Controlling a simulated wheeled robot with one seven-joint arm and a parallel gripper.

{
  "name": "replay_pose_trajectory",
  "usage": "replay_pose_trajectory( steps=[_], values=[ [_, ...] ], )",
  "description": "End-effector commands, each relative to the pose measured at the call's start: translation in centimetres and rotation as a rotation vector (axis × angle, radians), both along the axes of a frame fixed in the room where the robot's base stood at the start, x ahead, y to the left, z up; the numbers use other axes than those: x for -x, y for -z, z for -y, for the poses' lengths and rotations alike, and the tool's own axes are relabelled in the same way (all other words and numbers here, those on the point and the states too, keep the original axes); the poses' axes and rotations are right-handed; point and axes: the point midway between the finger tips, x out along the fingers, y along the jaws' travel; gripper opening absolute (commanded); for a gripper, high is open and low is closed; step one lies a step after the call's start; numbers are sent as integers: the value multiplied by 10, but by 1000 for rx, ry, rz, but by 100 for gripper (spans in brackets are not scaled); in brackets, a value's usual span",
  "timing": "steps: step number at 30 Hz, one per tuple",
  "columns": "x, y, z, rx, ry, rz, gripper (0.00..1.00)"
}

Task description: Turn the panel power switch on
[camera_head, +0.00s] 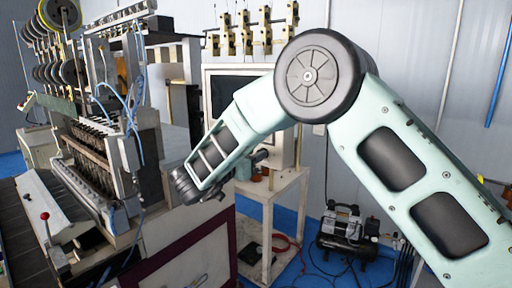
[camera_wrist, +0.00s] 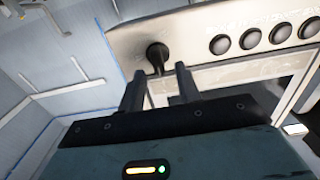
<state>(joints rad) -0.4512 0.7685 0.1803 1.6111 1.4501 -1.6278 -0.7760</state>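The panel power switch, a black rotary knob (camera_wrist: 157,56), sits at the left end of the light metal control panel (camera_wrist: 190,28) in the wrist view. My gripper (camera_wrist: 158,80) points at the panel with its two dark fingers apart and nothing between them. The knob shows just beyond the gap between the fingertips; I cannot tell whether they touch it. In the head view my arm covers much of the control cabinet (camera_head: 222,72), and the knob is hidden there.
Several round dark buttons (camera_wrist: 251,37) line the panel right of the knob. The coil winder (camera_head: 95,150) stands left in the head view. A white stand (camera_head: 285,190) holds the cabinet, and a compressor (camera_head: 345,232) is on the floor at right.

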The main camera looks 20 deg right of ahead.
Motion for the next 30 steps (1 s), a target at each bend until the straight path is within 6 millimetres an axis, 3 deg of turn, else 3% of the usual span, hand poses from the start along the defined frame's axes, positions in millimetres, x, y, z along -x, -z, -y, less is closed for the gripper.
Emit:
replay_pose_trajectory(
  steps=[5, 14, 18, 30],
  values=[
    [-8, 0, 12, 1, 1, -1, 34],
    [-9, 1, 13, 1, 0, -1, 34],
    [-9, 1, 13, 1, 0, -1, 0],
    [-9, 3, 13, -28, 0, 39, 0]
  ],
)
